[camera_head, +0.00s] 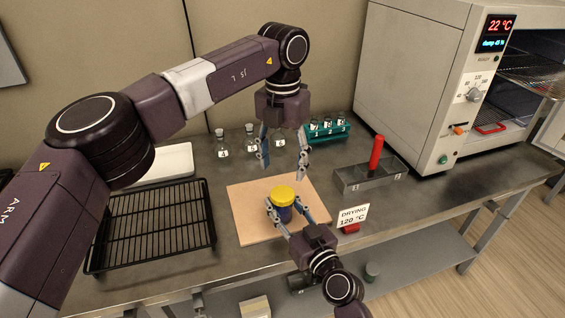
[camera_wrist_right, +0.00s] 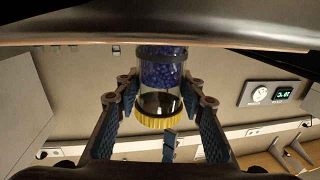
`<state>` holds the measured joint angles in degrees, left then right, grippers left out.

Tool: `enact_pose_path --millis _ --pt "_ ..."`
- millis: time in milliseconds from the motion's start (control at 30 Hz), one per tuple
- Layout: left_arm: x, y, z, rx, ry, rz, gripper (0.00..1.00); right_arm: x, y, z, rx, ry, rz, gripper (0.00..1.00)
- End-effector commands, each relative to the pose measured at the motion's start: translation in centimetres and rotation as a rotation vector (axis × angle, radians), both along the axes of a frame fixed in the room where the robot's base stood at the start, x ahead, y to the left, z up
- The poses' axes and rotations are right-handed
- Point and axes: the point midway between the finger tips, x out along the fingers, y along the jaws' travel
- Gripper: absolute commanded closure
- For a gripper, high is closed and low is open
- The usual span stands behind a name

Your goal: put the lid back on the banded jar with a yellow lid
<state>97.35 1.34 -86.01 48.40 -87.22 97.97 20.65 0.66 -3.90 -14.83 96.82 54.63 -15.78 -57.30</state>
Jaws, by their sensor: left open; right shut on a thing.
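The banded jar (camera_head: 285,214) stands on the tan board, with its yellow lid (camera_head: 282,195) over its mouth. My right gripper (camera_head: 284,207) is shut around the jar's body from the front. The right wrist view shows the clear jar with blue beads (camera_wrist_right: 163,70), a dark band and the yellow lid (camera_wrist_right: 163,122) at its end, upside down in that picture. I cannot tell how firmly the lid sits. My left gripper (camera_head: 282,170) is open and empty above and just behind the lid, fingers pointing down, apart from it.
The board (camera_head: 250,228) has bare room around the jar. A black wire rack (camera_head: 155,225) lies left. Small flasks (camera_head: 222,145), a teal vial rack (camera_head: 325,130), a grey tray with a red handle (camera_head: 365,178) and a drying sign (camera_head: 352,215) stand around. An oven (camera_head: 425,80) is at right.

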Motion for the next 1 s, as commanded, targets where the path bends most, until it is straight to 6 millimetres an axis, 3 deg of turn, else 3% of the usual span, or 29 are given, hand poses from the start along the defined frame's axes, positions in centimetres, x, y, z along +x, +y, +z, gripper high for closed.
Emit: enact_pose_path --millis 233,700,1000 --pt "0.0 0.0 -1.1 0.0 0.001 -0.001 0.43 0.0 0.0 0.0 0.0 0.0 0.0 1.0" --pt "0.0 0.0 -7.4 -0.001 0.0 -0.001 0.43 0.0 0.0 0.0 0.0 0.0 0.0 1.0" --pt "0.0 0.0 -8.1 0.0 0.0 -0.002 0.43 0.0 0.0 0.0 0.0 0.0 0.0 1.0"
